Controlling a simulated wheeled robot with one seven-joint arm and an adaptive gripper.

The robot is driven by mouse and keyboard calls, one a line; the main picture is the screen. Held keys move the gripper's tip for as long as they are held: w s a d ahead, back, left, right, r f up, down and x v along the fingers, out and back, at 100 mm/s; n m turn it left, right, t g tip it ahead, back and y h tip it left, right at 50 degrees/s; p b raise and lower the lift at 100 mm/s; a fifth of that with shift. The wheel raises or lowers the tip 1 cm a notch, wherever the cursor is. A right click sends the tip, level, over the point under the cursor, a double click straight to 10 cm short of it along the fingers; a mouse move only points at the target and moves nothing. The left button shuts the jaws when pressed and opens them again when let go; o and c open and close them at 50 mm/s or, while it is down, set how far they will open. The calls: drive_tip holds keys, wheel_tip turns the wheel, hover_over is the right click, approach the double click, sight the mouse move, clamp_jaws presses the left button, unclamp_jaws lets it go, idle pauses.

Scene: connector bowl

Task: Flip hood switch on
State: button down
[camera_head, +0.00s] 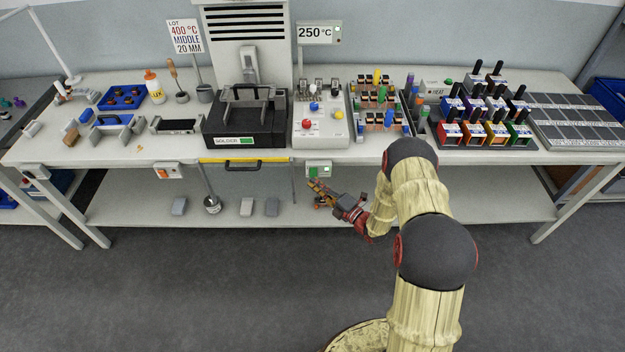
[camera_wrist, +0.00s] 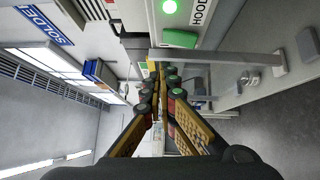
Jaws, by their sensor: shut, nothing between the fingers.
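The hood switch box (camera_head: 319,169) hangs under the front edge of the bench, just above my gripper in the head view. In the wrist view a white panel (camera_wrist: 187,17) carries the label HOOD, turned on its side, with a brightly lit green lamp (camera_wrist: 169,6) and a green rocker (camera_wrist: 180,38). My gripper (camera_head: 313,185) is shut and empty, pointing left below the box. Its fingertips (camera_wrist: 160,72) also show in the wrist view, apart from the rocker in the picture. Whether any finger touches the box cannot be told.
A grey bar (camera_wrist: 215,56) crosses beside the panel in the wrist view. A drawer with a yellow front edge (camera_head: 240,160) is left of the box. Another box with an orange switch (camera_head: 168,170) hangs further left. The lower shelf (camera_head: 330,215) lies below.

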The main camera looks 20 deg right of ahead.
drive_tip(key=r+p+v, duration=0.1)
drive_tip(key=r+v, duration=0.1)
drive_tip(key=v, duration=0.8)
drive_tip(key=shift+p, duration=0.4)
drive_tip(key=shift+s+a, duration=0.1)
